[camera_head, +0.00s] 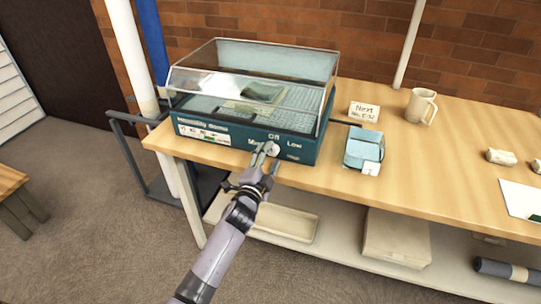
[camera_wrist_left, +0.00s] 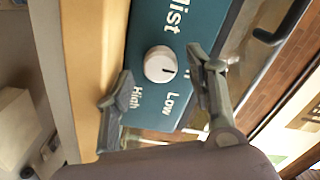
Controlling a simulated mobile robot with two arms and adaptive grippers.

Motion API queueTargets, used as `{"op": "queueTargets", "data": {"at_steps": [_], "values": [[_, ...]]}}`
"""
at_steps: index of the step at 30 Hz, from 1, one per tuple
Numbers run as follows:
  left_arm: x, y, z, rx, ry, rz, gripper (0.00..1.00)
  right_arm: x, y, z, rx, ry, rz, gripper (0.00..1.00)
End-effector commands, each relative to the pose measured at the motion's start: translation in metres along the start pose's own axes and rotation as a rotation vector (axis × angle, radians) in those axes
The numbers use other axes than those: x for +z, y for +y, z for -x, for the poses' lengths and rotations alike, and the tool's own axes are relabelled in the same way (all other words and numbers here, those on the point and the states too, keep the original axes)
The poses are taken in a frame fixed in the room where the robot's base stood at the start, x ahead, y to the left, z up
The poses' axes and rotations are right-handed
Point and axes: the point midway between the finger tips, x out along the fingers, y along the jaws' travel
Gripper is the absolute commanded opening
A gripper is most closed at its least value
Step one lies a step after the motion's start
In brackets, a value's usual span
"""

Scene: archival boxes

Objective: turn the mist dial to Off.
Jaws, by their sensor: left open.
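The mist dial is a round white knob (camera_wrist_left: 160,64) with a short dark mark, on the teal front panel of the humidity chamber (camera_head: 200,128). In the wrist view the mark points to the right, toward the partly hidden Off label, or a little toward Low. Low and High are printed below the knob there. My left gripper (camera_head: 268,157) is open in front of the panel; in the wrist view its fingers (camera_wrist_left: 160,68) stand on either side of the knob, with visible gaps. In the head view the gripper partly covers the knob (camera_head: 272,149). My right gripper is out of view.
The chamber has a clear lid and stands on the wooden table (camera_head: 440,150). To its right are a teal box (camera_head: 363,147), a small sign (camera_head: 364,112) and a mug (camera_head: 421,105). A lower shelf holds a tray (camera_head: 285,222) and a box (camera_head: 397,237).

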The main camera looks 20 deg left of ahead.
Motion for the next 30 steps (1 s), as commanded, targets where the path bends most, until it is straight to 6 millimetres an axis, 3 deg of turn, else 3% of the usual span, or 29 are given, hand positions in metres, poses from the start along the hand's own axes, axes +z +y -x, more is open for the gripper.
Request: {"op": "queueTargets", "data": {"at_steps": [12,30], "values": [[0.001,0.001,0.058,0.001,-0.001,0.000,0.51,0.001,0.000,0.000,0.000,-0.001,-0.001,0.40],[0.000,0.000,0.066,0.000,0.000,-0.001,0.51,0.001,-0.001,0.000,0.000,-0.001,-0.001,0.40]]}}
